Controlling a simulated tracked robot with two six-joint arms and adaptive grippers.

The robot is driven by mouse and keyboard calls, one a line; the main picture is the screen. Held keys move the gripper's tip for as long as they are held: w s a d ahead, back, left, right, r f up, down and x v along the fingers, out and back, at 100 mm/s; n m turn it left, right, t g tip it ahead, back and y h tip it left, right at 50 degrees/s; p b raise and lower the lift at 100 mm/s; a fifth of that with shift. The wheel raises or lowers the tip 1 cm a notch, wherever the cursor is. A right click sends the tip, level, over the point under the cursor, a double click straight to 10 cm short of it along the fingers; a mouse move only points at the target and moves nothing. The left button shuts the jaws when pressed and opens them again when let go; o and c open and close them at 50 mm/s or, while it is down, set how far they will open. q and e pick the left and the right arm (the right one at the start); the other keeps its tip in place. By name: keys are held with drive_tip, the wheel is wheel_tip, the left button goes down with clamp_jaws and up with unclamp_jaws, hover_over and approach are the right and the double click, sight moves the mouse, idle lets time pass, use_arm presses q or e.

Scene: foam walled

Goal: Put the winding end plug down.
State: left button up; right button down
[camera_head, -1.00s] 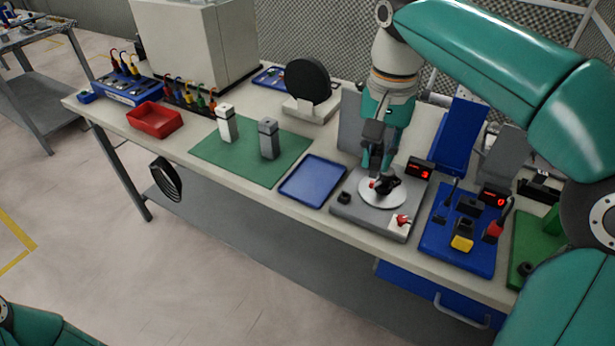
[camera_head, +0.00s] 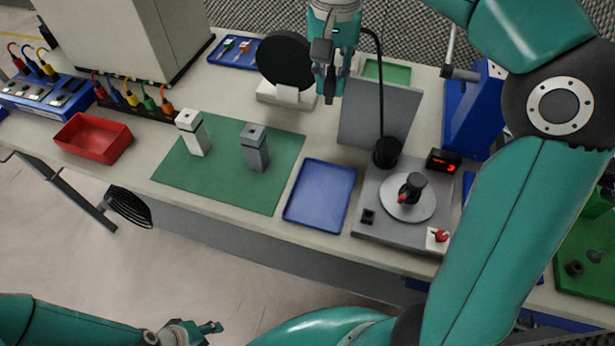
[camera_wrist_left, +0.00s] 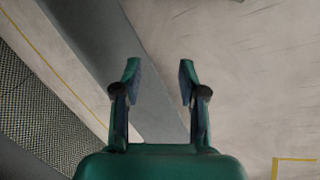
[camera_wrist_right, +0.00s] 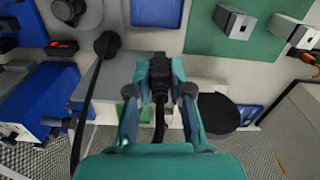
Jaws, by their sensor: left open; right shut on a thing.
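My right gripper (camera_head: 328,88) is shut on a dark plug, which I take to be the winding end plug (camera_wrist_right: 159,72), in the right wrist view. A dark lead hangs from the plug towards my palm in that view. In the head view the gripper is raised in front of the black disc and left of the grey upright panel. A black cable arches from a round black base up to near this gripper. My left gripper (camera_head: 208,329) is low at the bottom left, off the bench; its fingers (camera_wrist_left: 160,78) are open and empty.
The grey fixture (camera_head: 376,228) bears a round plate with a black and red part. A blue tray (camera_head: 319,193) lies empty to its left. A green mat (camera_head: 225,185) holds two blocks. A red bin (camera_head: 93,138) stands further left. The black disc (camera_head: 286,62) stands behind.

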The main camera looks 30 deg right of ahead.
drive_tip(key=shift+w+a, duration=0.1)
drive_tip(key=shift+w, duration=0.4)
use_arm(q)
drive_tip(key=shift+w, duration=0.35)
use_arm(e)
drive_tip(key=shift+a+r, duration=0.1)
use_arm(q)
drive_tip(key=shift+o, duration=0.8)
drive_tip(key=o, duration=0.3)
wheel_tip(320, 180, down, 4)
drive_tip(key=b, duration=0.4)
use_arm(e)
drive_tip(key=s+a+f+m, duration=0.1)
drive_tip(key=s+a+f, duration=0.2)
drive_tip(key=s, duration=0.2)
use_arm(q)
wheel_tip(320, 180, down, 2)
drive_tip(key=shift+f+b, duration=0.1)
drive_tip(key=shift+b, duration=1.05)
use_arm(e)
hover_over(321, 194)
wheel_tip(321, 194, down, 20)
drive_tip(key=shift+r, duration=0.1)
use_arm(q)
drive_tip(key=shift+s, duration=0.1)
